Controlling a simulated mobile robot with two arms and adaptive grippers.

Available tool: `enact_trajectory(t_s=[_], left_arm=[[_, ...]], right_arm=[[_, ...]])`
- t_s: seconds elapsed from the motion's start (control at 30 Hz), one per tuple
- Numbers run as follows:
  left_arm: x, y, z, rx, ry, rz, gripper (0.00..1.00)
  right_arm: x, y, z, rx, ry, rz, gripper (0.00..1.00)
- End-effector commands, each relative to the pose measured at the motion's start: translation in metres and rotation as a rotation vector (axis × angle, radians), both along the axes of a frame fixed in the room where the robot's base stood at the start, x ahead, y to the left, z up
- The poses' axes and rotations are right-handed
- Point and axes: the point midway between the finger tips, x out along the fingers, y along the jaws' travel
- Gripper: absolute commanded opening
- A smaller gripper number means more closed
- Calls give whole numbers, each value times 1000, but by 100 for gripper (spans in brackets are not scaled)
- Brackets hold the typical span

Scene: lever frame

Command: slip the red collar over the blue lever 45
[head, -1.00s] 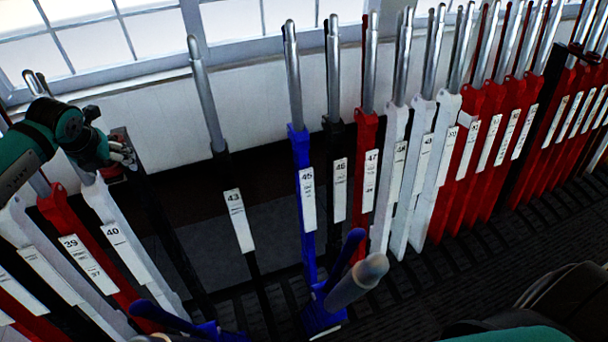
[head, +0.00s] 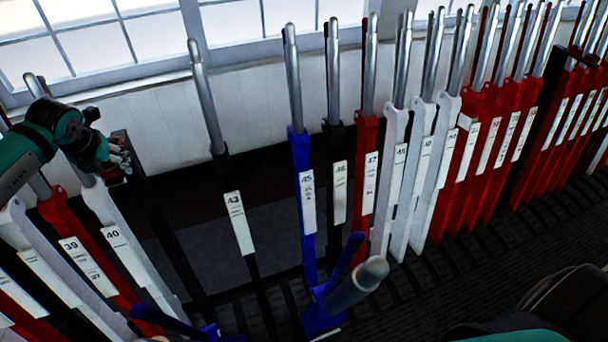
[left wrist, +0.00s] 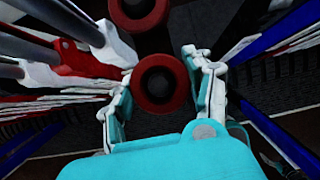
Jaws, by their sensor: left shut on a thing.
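The blue lever 45 (head: 304,185) stands upright near the middle of the head view, with a bare silver handle (head: 293,75) at its top. My left gripper (head: 119,163) is at the left of the head view, well to the left of lever 45, beyond lever 43. A bit of red shows at its fingers. In the left wrist view the red collar (left wrist: 140,88) is a thick ring with a dark hole, between the fingertips of my left gripper, which is shut on it. My right gripper is not seen.
A second red ring (left wrist: 122,22) shows beyond the held one in the left wrist view. The black lever 43 (head: 237,215) stands between my left gripper and lever 45. The black lever 46 (head: 337,185) stands close right of 45. White lever 40 (head: 125,250) is below my gripper.

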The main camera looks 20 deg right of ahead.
Motion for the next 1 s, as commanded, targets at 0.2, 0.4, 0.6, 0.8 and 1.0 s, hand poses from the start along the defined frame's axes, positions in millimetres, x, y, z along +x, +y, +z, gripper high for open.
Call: enact_trajectory(t_s=[0.2, 0.4, 0.6, 0.8, 1.0], left_arm=[[1, 0, 20, 0, -2, 0, 24], [1, 0, 36, -1, -3, 0, 24], [0, 0, 52, -1, -2, 0, 24], [1, 0, 68, -1, -4, 0, 24], [0, 0, 82, 0, -2, 0, 24]], right_arm=[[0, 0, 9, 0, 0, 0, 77], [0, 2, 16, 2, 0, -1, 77], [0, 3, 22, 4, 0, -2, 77], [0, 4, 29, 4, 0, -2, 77], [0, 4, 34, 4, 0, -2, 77]])
